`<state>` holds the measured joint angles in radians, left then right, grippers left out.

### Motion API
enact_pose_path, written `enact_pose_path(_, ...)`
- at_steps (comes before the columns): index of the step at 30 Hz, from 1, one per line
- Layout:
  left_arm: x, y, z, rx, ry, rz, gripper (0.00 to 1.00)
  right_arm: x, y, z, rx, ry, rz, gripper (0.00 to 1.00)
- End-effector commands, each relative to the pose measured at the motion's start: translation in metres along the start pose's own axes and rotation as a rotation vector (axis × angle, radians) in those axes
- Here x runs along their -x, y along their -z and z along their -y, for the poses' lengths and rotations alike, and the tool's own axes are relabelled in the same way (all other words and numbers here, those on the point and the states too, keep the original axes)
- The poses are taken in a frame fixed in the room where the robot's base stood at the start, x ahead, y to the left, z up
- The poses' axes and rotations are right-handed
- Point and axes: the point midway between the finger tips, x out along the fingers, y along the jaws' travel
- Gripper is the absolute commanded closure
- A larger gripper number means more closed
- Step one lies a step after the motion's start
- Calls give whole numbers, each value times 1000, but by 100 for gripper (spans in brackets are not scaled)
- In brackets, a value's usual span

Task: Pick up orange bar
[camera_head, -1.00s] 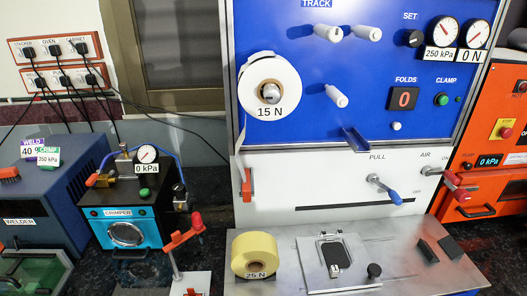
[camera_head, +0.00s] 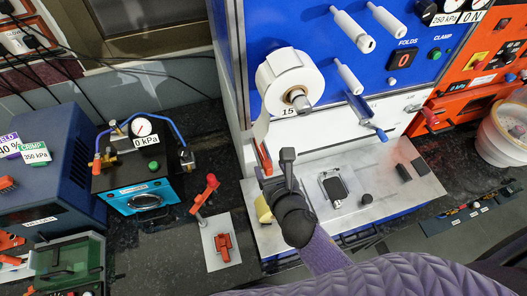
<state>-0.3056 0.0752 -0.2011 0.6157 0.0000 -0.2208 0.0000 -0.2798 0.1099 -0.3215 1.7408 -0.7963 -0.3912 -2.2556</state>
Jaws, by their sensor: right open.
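The orange bar (camera_head: 263,157) stands upright on the white front panel, below the large white roll (camera_head: 285,82). Its lower end is partly hidden behind my right gripper. My right gripper (camera_head: 277,166) is black, open and just below and to the right of the bar. I cannot tell whether it touches the bar. The right arm comes in from the bottom right and covers part of the steel worktop. My left gripper is out of view.
A yellow roll (camera_head: 263,209) sits left of my gripper, partly hidden. A square metal fixture (camera_head: 335,187) and black blocks (camera_head: 419,167) lie on the worktop to the right.

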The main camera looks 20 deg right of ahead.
Motion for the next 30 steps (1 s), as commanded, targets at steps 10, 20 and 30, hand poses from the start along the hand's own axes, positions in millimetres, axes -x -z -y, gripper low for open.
enact_pose_path(10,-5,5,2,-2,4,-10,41,-31,3,0,-1,-1,-1,32)
enact_pose_path(20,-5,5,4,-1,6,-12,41,-31,3,0,-2,-1,-1,90)
enact_pose_path(30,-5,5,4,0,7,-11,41,-31,3,0,-2,-1,-1,100)
